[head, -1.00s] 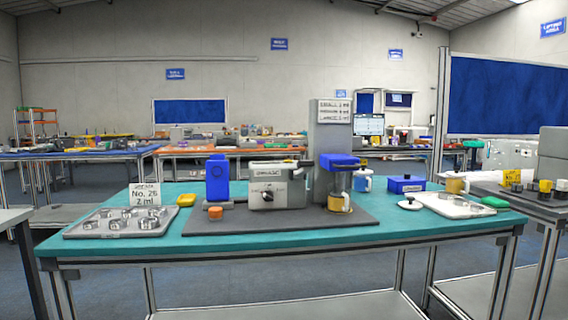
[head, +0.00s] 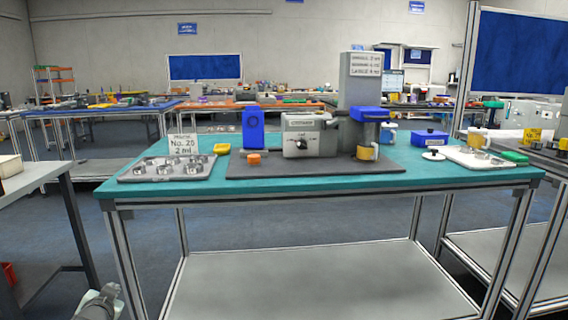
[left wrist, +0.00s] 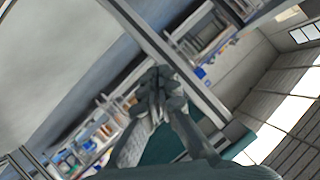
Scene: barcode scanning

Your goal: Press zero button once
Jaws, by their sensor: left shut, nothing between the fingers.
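No zero button can be made out in either view. A grey machine with a front dial (head: 302,136) stands on a dark mat on the teal-topped table. Beside it stands a taller grey unit (head: 361,82) with a blue-topped dispenser over a clear, yellowish container (head: 367,144). My left gripper (head: 108,291) shows at the bottom left of the head view, low and well away from the machine, left of the table. In the left wrist view its fingers (left wrist: 158,78) are together with nothing between them. My right gripper is in neither view.
The teal table (head: 420,175) also holds a metal tray (head: 135,175) with several small metal parts, a blue upright device (head: 253,128), an orange round piece (head: 254,158), a blue box (head: 430,138) and a white tray (head: 470,157). Another table edge (head: 45,172) is at left. Floor between is open.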

